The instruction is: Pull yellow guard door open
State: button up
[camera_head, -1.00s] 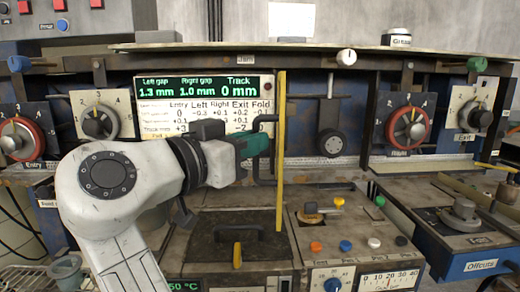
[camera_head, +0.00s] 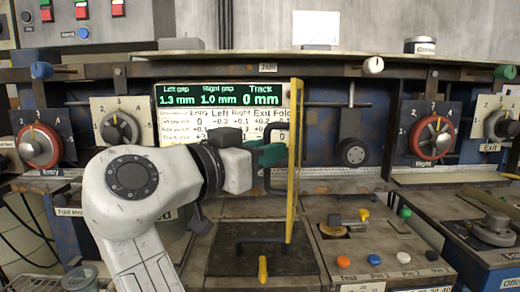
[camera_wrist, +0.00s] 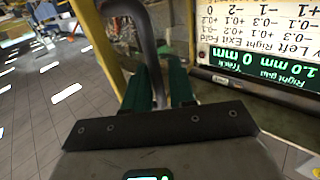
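The yellow guard door (camera_head: 294,165) stands out from the machine front and shows almost edge-on, as a thin upright yellow frame. Its dark bar handle (camera_head: 268,170) is on the door's left side; the bar also shows large in the wrist view (camera_wrist: 152,40). My gripper (camera_head: 272,155) is at the upper part of this handle. In the wrist view its green fingers (camera_wrist: 158,88) lie on both sides of the bar, close against it. The finger tips are partly hidden by the bar and the gripper body.
Behind the door are the display panel (camera_head: 222,96) and a round black knob (camera_head: 353,152). Below it is a dark hatch (camera_head: 262,255) with a yellow-tipped lever. A button box (camera_head: 375,240) stands to the right. Open floor (camera_wrist: 40,110) shows at left in the wrist view.

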jog(key=shift+o, duration=1.2)
jog(key=shift+s+a+r, duration=0.1)
jog(key=shift+s+a, duration=0.1)
jog(key=b+v, duration=0.1)
jog(key=v, duration=0.9)
jog(key=shift+s+a, duration=0.25)
